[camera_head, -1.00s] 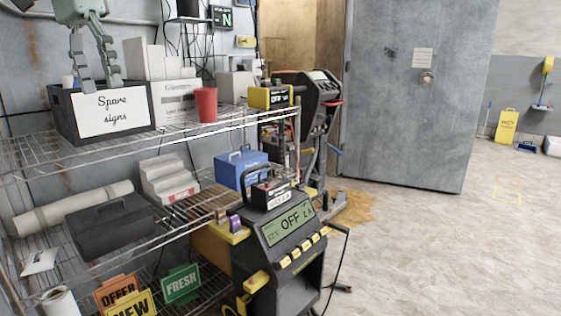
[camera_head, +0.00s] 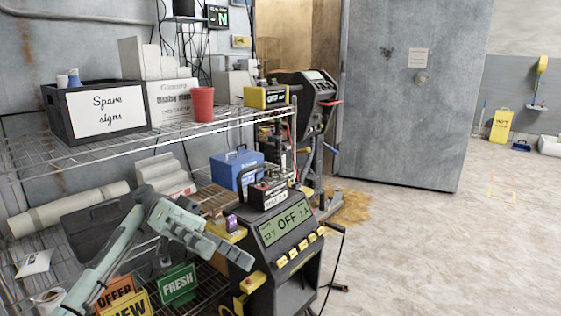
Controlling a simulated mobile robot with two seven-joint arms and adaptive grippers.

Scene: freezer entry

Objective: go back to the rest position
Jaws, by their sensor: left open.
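My left gripper (camera_head: 226,247) is a pale green-grey arm end with grey fingers, coming up from the lower left. It is open and seems to hold nothing. Its fingers point right and down, in front of the lower shelves and left of the charger on the floor. One finger hides part of the other. The arm covers part of a black case (camera_head: 82,232) and of the sign stands. My right gripper is not in view.
A wire shelf (camera_head: 110,160) holds a black "Spare signs" box (camera_head: 57,125), a red cup (camera_head: 203,104) and a blue case (camera_head: 228,169). A black charger (camera_head: 262,262) reading "OFF" stands close right of my gripper. Open floor (camera_head: 430,250) lies to the right.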

